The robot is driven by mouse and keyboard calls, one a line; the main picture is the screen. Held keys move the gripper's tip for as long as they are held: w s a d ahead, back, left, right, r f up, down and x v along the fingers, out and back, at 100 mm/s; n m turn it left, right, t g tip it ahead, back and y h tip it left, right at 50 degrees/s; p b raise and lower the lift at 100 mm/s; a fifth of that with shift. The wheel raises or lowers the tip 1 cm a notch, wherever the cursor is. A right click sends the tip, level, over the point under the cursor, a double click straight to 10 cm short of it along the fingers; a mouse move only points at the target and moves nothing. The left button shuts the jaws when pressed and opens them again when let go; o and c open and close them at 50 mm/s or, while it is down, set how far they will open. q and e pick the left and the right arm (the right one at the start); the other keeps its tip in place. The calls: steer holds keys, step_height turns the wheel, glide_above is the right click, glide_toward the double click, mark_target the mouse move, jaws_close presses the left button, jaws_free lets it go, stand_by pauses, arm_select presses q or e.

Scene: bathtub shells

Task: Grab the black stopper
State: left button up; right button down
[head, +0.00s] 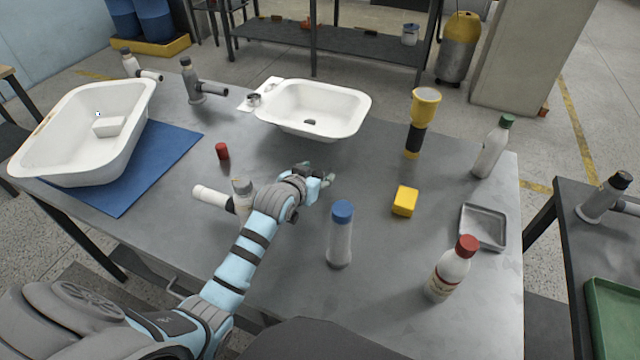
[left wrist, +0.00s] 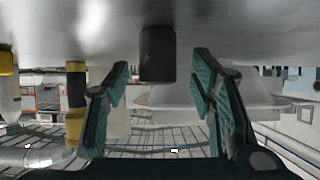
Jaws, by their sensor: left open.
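The black stopper (left wrist: 157,53) shows in the left wrist view as a dark upright cylinder on the grey tabletop, which appears upside down there. It lies between the two teal-padded fingers of my left gripper (left wrist: 161,64), a little beyond their tips as far as I can tell. The fingers are apart and no contact is visible. In the head view my left gripper (head: 320,181) is low over the middle of the table, in front of the white basin (head: 345,102). I cannot pick out the stopper there; the gripper probably hides it. My right gripper is not in view.
A blue-capped bottle (head: 340,235) stands close in front of my gripper. A yellow block (head: 405,201) and a yellow-black torch (head: 418,120) are to its right. A red cylinder (head: 221,151) and a white tub (head: 75,150) on a blue mat (head: 165,150) are left.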

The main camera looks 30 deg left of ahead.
arm_select(q)
steer(key=shift+w+d+f, duration=0.1)
steer(key=shift+w+f, duration=0.2)
steer(key=shift+w, duration=0.2)
steer(key=shift+s, duration=0.1)
steer(key=c, duration=1.2)
steer(key=shift+r, duration=0.1)
